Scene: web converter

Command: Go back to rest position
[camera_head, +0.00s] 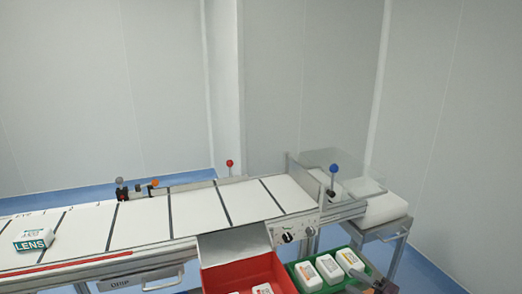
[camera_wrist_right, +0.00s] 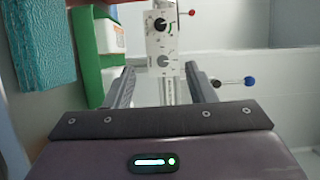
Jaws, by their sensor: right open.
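My right gripper (camera_wrist_right: 160,70) shows in the right wrist view with its two grey fingers apart and nothing between them. In the head view only a small dark part of the right gripper (camera_head: 368,282) shows at the bottom right, in front of the green bin (camera_head: 382,279). The green bin holds white packs, among them one pack (camera_head: 328,269) with a coloured label. In the wrist view the green bin's edge (camera_wrist_right: 88,60) is left of the fingers, and the conveyor's knob panel (camera_wrist_right: 163,35) is beyond them. My left gripper is not in view.
A long white conveyor (camera_head: 140,222) with dark cross lines carries a LENS box (camera_head: 34,240) at the left. A red bin (camera_head: 245,270) stands before it. A clear cover (camera_head: 340,170) and a white block (camera_head: 383,208) are at its right end. Walls stand behind.

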